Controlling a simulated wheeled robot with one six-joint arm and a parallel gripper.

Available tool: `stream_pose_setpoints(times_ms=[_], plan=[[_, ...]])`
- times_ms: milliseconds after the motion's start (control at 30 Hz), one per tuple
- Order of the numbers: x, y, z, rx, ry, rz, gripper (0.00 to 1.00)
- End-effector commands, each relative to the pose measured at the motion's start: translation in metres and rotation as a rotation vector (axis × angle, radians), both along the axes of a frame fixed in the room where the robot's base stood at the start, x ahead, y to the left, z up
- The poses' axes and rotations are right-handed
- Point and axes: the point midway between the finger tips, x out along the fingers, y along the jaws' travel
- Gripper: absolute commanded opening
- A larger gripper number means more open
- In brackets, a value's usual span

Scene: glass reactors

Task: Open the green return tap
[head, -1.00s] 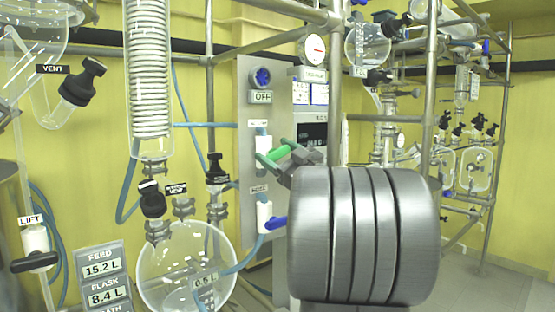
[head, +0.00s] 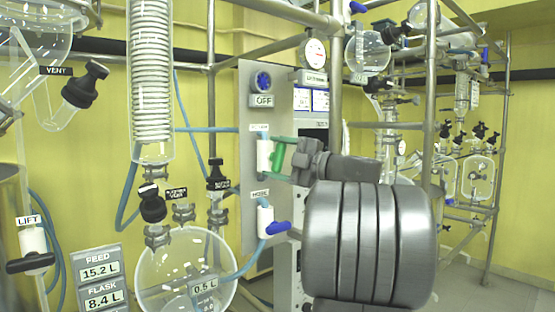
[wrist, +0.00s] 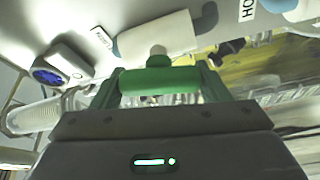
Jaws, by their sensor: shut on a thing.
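The green return tap's handle (head: 277,157) is on the grey panel, in front of a white valve body (head: 263,155). The handle now stands roughly upright, along the valve body. My gripper (head: 281,158) reaches it from the right, with one finger at its upper end and one at its lower end. In the wrist view, the green handle (wrist: 160,80) lies across between the two green fingers of my gripper (wrist: 158,76), which is shut on it. The white valve body (wrist: 158,38) shows just beyond. The exact finger contact is partly hidden.
A tap with a blue handle (head: 277,228) is just below on the same panel (head: 251,190). A blue knob (head: 263,81) with an OFF label is above. A round glass flask (head: 187,270) stands at lower left, and a steel frame post (head: 335,110) rises near my arm.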

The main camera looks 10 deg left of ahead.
Motion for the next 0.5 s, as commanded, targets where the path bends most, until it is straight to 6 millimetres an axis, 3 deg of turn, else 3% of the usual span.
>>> stream_pose_setpoints(times_ms=[500], plan=[[0.0002, -0.0001, -0.0024, -0.145, -0.182, 0.000, 0.46]])
